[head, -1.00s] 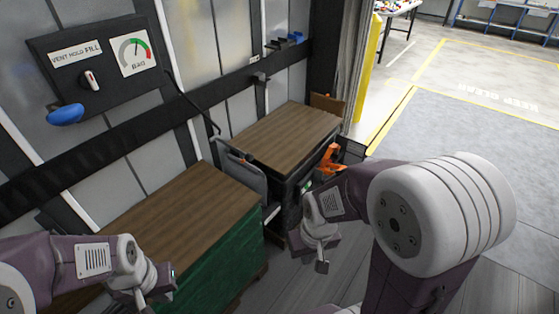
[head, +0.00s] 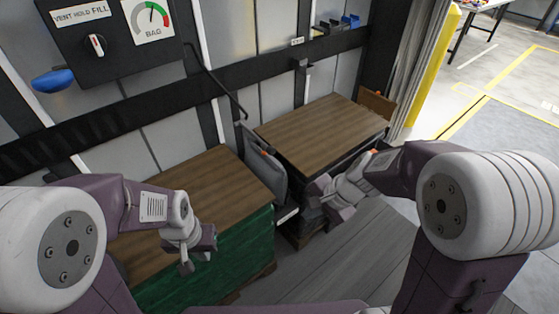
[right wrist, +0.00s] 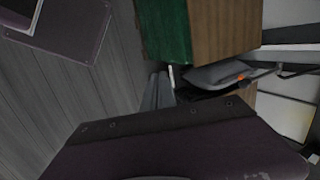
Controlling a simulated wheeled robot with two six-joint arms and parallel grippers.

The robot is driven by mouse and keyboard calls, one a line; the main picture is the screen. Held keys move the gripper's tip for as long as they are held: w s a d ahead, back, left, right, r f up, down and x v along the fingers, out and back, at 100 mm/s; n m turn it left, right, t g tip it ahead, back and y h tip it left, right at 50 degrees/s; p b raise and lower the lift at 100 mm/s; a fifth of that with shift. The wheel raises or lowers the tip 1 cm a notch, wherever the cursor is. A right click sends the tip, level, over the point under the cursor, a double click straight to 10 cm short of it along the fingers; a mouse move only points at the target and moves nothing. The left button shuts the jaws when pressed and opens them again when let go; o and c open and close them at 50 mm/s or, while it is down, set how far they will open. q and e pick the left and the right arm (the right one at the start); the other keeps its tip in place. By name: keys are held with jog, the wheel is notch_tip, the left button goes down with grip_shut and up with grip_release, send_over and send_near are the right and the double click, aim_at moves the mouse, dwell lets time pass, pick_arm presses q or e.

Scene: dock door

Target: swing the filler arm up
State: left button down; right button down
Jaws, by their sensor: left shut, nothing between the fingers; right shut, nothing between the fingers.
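A thin black arm (head: 216,82), which I take to be the filler arm, slants down the wall from beside the control panel (head: 60,22) towards the grey bag (head: 266,170). The bag hangs between two wood-topped crates, with a small orange spot near its top. The arm's lower end is near the bag's top; I cannot tell if they touch. In the right wrist view the bag (right wrist: 215,74) and black arm (right wrist: 296,70) lie beyond my fingers. My right gripper (right wrist: 158,92) is shut and empty, right of the bag. My left gripper (head: 188,262) is shut and empty over the green crate.
The green crate (head: 235,255) stands at the left, the dark crate with a wooden top (head: 322,130) at the right. The panel carries a knob (head: 96,45), a gauge (head: 152,18) and a blue handle (head: 53,79). A black rail (head: 150,105) crosses the wall. Grey floor (head: 350,255) is clear in front.

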jog(key=w+a+f+m+t+y+b, duration=0.2)
jog(key=w+m+b, duration=0.2)
jog(key=w, duration=0.2)
jog(key=m+t+y+b, duration=0.2)
jog(key=m+t+b, duration=0.5)
jog(key=m+b, duration=0.8)
send_near(277, 164)
notch_tip(277, 164, up, 3)
jog(key=n+b, duration=0.2)
jog(key=shift+a+r+p, duration=0.15)
jog(key=shift+r+p, duration=0.15)
jog(key=x, duration=1)
jog(key=shift+f, duration=0.25)
